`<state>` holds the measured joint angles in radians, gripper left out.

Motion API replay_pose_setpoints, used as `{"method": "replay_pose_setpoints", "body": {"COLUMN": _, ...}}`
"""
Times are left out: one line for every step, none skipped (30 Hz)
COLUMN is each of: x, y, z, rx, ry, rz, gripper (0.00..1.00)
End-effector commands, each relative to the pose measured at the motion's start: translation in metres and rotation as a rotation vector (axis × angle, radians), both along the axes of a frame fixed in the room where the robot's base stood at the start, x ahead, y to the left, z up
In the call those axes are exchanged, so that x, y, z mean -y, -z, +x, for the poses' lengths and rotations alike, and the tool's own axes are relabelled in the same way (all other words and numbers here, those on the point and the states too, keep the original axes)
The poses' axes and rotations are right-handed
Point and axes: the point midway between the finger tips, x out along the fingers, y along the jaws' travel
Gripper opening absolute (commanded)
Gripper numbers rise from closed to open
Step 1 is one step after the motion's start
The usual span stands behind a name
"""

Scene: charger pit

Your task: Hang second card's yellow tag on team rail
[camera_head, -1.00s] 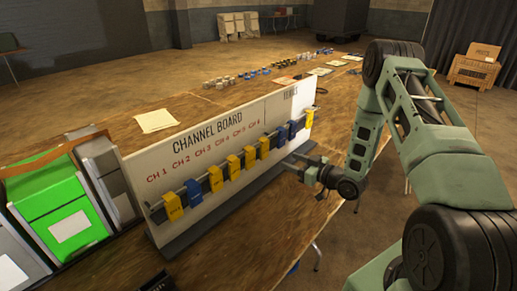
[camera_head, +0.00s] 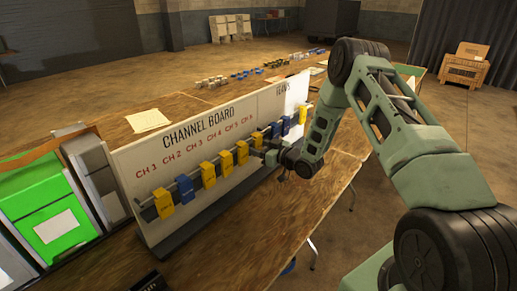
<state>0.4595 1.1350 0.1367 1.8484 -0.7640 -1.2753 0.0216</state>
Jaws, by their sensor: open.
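The white channel board (camera_head: 200,150) stands on the wooden table, with red labels CH 1 onward and a right section whose small heading looks like TEAMS. A rail runs along its front. Yellow tags (camera_head: 208,175) and a blue tag (camera_head: 185,189) hang under the channel labels. Further right hang blue tags (camera_head: 276,131) and a yellow tag (camera_head: 303,116) near the right section. My gripper (camera_head: 266,155) is open, close in front of the rail just right of the middle yellow tags. Its fingertips are small and partly hidden; I cannot tell whether they touch a tag. No card is readable.
A green binder-like case (camera_head: 42,200) and grey ones stand left of the board. A paper sheet (camera_head: 148,120) lies behind it. Small coloured items (camera_head: 245,73) lie at the table's far end. The table in front of the board is largely clear.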

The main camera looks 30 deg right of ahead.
Motion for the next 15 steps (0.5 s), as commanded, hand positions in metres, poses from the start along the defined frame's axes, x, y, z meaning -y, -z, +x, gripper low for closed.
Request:
{"method": "replay_pose_setpoints", "body": {"x": 0.0, "y": -0.0003, "z": -0.0001, "rx": 0.0, "ry": 0.0, "rz": 0.0, "gripper": 0.53}}
{"method": "replay_pose_setpoints", "body": {"x": 0.0001, "y": -0.0003, "z": -0.0002, "rx": 0.0, "ry": 0.0, "rz": 0.0, "gripper": 0.53}}
{"method": "replay_pose_setpoints", "body": {"x": 0.0001, "y": -0.0003, "z": -0.0002, "rx": 0.0, "ry": 0.0, "rz": 0.0, "gripper": 0.42}}
{"method": "replay_pose_setpoints", "body": {"x": 0.0001, "y": -0.0003, "z": -0.0002, "rx": 0.0, "ry": 0.0, "rz": 0.0, "gripper": 0.33}}
{"method": "replay_pose_setpoints", "body": {"x": 0.0002, "y": -0.0002, "z": -0.0002, "rx": 0.0, "ry": 0.0, "rz": 0.0, "gripper": 0.25}}
{"method": "replay_pose_setpoints", "body": {"x": 0.0002, "y": -0.0002, "z": -0.0002, "rx": 0.0, "ry": 0.0, "rz": 0.0, "gripper": 0.19}}
{"method": "replay_pose_setpoints", "body": {"x": 0.0001, "y": -0.0002, "z": -0.0003, "rx": 0.0, "ry": 0.0, "rz": 0.0, "gripper": 0.19}}
{"method": "replay_pose_setpoints", "body": {"x": 0.0002, "y": -0.0002, "z": -0.0002, "rx": 0.0, "ry": 0.0, "rz": 0.0, "gripper": 0.19}}
{"method": "replay_pose_setpoints", "body": {"x": 0.0002, "y": -0.0004, "z": -0.0002, "rx": 0.001, "ry": 0.0, "rz": 0.0, "gripper": 0.19}}
{"method": "replay_pose_setpoints", "body": {"x": 0.0002, "y": -0.0005, "z": -0.0002, "rx": 0.001, "ry": 0.0, "rz": 0.0, "gripper": 0.19}}
{"method": "replay_pose_setpoints", "body": {"x": 0.0002, "y": -0.0008, "z": -0.0003, "rx": 0.001, "ry": 0.0, "rz": 0.0, "gripper": 0.19}}
{"method": "replay_pose_setpoints", "body": {"x": 0.0002, "y": -0.0014, "z": -0.0002, "rx": 0.001, "ry": 0.0, "rz": 0.0, "gripper": 0.19}}
{"method": "replay_pose_setpoints", "body": {"x": 0.0003, "y": -0.002, "z": -0.0002, "rx": 0.001, "ry": 0.0, "rz": 0.0, "gripper": 0.19}}
{"method": "replay_pose_setpoints", "body": {"x": 0.0002, "y": -0.0028, "z": -0.0002, "rx": 0.001, "ry": 0.0, "rz": 0.0, "gripper": 0.19}}
{"method": "replay_pose_setpoints", "body": {"x": 0.0003, "y": -0.004, "z": -0.0002, "rx": 0.001, "ry": 0.0, "rz": 0.0, "gripper": 0.19}}
